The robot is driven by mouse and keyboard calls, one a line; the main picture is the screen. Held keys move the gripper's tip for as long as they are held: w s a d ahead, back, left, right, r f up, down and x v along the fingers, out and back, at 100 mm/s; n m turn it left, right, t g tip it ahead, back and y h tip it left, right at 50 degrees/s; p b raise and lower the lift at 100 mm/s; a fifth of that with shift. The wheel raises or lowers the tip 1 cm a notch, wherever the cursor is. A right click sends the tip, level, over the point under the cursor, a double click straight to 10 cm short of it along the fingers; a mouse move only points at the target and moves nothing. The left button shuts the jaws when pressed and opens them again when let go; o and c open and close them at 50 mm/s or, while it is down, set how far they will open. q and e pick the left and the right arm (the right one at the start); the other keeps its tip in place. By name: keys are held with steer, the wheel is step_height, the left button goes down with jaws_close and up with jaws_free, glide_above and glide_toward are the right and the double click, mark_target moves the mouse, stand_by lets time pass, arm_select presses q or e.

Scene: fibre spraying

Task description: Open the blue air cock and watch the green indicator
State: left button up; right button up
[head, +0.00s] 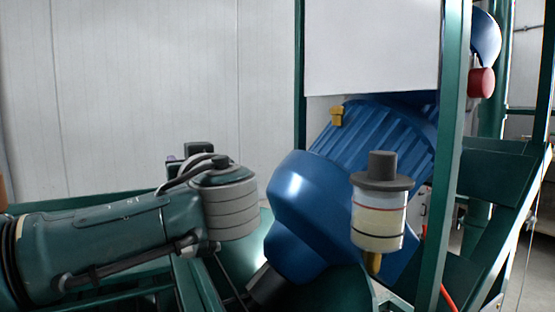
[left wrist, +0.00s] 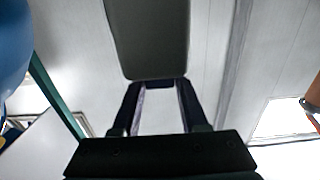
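I cannot make out a blue air cock or a green indicator for certain in either view. Large blue machine parts, a smooth rounded housing (head: 312,215) and a ribbed body (head: 375,140), fill the middle right of the head view. A clear cup (head: 378,222) with pale contents and a dark knobbed cap stands in front of them. My right gripper is out of view.
Green frame posts (head: 453,160) stand to the right of the cup, with a white panel (head: 372,45) above. A red cylinder (head: 481,82) and a small blue rounded part (head: 486,36) are at upper right. A pale wall (head: 150,90) lies behind my left arm.

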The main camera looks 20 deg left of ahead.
arm_select(q)
jaws_close()
